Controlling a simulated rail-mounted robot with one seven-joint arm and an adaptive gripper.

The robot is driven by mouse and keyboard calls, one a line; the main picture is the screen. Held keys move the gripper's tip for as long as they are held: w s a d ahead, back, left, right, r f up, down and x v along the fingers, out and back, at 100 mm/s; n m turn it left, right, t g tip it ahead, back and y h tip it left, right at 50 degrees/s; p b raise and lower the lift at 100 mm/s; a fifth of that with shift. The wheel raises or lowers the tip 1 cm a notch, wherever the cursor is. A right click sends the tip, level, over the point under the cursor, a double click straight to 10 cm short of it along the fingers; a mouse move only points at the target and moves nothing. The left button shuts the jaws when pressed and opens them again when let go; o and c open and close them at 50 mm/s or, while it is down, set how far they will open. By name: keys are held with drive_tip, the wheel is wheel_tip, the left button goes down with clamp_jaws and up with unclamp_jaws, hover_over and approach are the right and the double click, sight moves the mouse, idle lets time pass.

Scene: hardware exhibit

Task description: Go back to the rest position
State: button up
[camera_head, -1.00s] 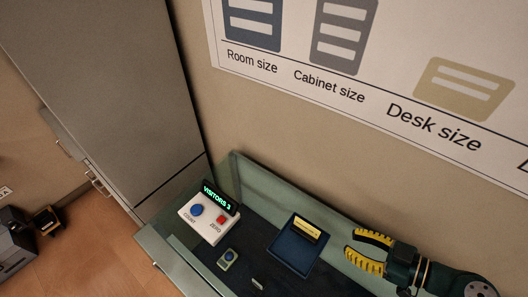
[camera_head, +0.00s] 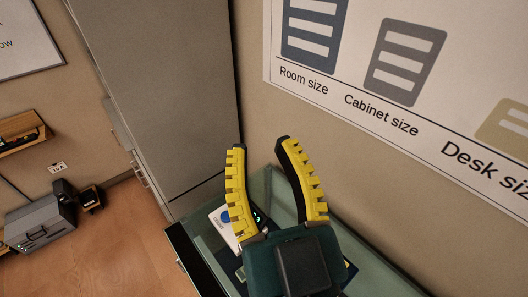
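My gripper (camera_head: 270,185) is in the lower middle of the head view, with its two yellow ridged fingers pointing up the picture. The fingers are spread wide apart, and nothing is between them but the view of the cabinet and wall behind. The gripper's dark green body covers much of the display case (camera_head: 377,274). The white counter box (camera_head: 222,228) with a blue button shows partly to the left of the left finger; its display is mostly hidden.
A tall grey cabinet (camera_head: 165,90) stands behind, left of the gripper. A size poster (camera_head: 400,110) hangs on the wall at right. At left are a wooden shelf (camera_head: 22,130), a grey machine (camera_head: 40,222) and a small black item (camera_head: 91,198). Wooden floor (camera_head: 120,255) is open between.

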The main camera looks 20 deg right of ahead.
wheel_tip(320, 180, up, 13)
drive_tip(key=p, duration=1.2)
drive_tip(key=shift+f+p, duration=0.15)
drive_tip(key=shift+p, duration=0.25)
idle(0.5)
